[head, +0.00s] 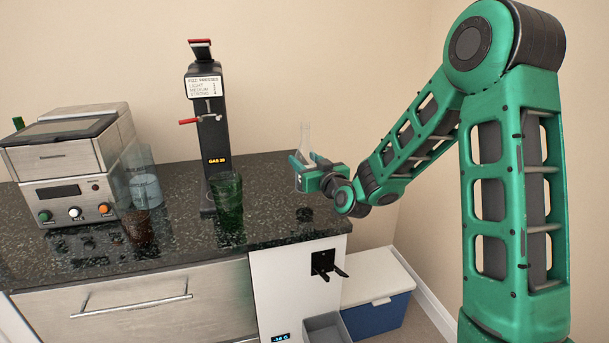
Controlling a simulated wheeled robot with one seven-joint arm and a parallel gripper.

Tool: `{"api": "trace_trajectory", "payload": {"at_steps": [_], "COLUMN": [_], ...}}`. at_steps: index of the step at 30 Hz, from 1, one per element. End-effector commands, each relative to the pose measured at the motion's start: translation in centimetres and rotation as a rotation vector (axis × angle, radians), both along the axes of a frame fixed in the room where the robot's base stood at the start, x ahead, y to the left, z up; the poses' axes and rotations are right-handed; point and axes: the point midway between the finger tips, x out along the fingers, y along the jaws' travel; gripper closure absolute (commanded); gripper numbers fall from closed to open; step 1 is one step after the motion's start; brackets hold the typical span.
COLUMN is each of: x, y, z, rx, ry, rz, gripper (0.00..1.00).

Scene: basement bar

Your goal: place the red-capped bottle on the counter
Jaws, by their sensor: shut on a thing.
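A clear, narrow-necked bottle (304,143) stands roughly upright in my gripper (303,172), at the right part of the dark speckled counter (283,224). My gripper is shut on the bottle's lower part, reaching in from the right. The jaws hide part of the bottle, and I cannot tell whether its base touches the counter. No red cap can be made out on it at this size.
A black dispenser (211,145) with red parts stands left of the bottle, with a green glass (228,207) before it. Clear and brown vessels (139,228) stand near a grey machine (66,165). A blue cooler (378,313) sits below the counter's right end.

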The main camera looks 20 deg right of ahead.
Motion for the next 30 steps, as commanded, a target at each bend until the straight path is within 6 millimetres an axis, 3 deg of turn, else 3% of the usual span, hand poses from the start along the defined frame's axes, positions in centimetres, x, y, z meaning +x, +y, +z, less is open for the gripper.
{"api": "trace_trajectory", "payload": {"at_steps": [10, 24, 25, 27, 30], "x": [0.0, 0.0, 0.0, 0.0, 0.0], "y": [0.0, 0.0, 0.0, 0.0, 0.0], "z": [-3.4, -4.1, -4.2, -4.1, -4.1], "rx": [0.004, 0.002, 0.002, 0.002, 0.001], "ry": [0.003, 0.000, 0.000, 0.000, 0.000], "rz": [0.000, 0.000, 0.001, 0.000, 0.000], "gripper": [0.93, 0.93, 0.49, 0.35, 0.35]}}
